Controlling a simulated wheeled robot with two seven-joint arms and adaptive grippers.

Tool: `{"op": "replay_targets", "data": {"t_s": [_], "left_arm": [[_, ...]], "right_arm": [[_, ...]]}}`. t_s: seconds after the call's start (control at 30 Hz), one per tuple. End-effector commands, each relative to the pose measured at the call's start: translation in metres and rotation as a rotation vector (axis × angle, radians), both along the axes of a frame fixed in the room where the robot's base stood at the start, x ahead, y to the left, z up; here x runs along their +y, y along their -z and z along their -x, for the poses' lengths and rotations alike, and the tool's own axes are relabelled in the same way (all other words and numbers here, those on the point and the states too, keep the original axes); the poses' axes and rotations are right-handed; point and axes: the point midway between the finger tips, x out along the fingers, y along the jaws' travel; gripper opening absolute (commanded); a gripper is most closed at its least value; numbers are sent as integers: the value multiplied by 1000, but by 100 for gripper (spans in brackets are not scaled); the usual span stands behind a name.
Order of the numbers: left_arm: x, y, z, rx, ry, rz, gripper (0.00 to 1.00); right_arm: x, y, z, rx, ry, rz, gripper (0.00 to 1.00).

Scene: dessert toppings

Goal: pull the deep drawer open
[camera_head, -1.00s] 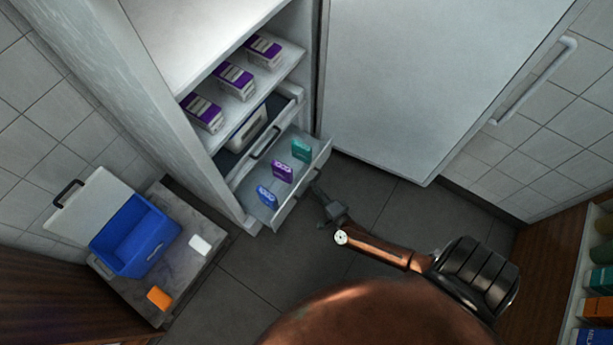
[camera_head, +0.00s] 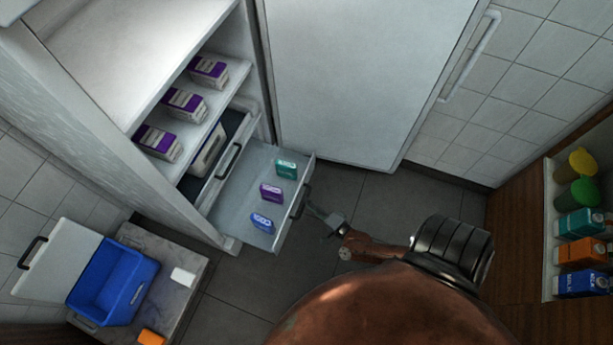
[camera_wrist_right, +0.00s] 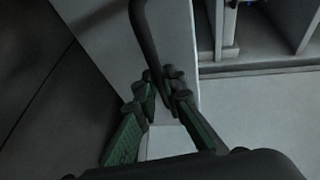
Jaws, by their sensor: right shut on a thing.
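The deep drawer (camera_head: 232,203) is the lower, grey drawer of the open white cabinet. It stands pulled well out and holds a teal box (camera_head: 286,168), a purple box (camera_head: 271,192) and a blue box (camera_head: 262,221). My right gripper (camera_head: 315,209) is at its front, shut on the dark bar handle (camera_head: 301,202). In the right wrist view the fingers (camera_wrist_right: 160,92) close around the handle (camera_wrist_right: 147,40) in front of the pale drawer front (camera_wrist_right: 102,38). My left gripper is not in view.
A second drawer with a dark handle (camera_head: 229,160) sits above, holding a white container. Purple-and-white cartons (camera_head: 184,103) stand on the shelf. A blue cooler (camera_head: 113,282) with its lid open is at lower left. Bottles (camera_head: 578,193) line a right shelf. Grey floor (camera_head: 376,200) lies in front.

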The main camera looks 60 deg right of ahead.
Motion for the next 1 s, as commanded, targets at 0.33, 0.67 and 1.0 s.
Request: {"op": "replay_targets", "data": {"t_s": [0.33,0.67,1.0], "left_arm": [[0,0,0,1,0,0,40],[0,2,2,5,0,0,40],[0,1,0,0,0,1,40]], "right_arm": [[1,1,1,3,-2,-2,18],[0,0,0,1,-1,0,27],[5,-4,32,5,1,-2,27]]}}
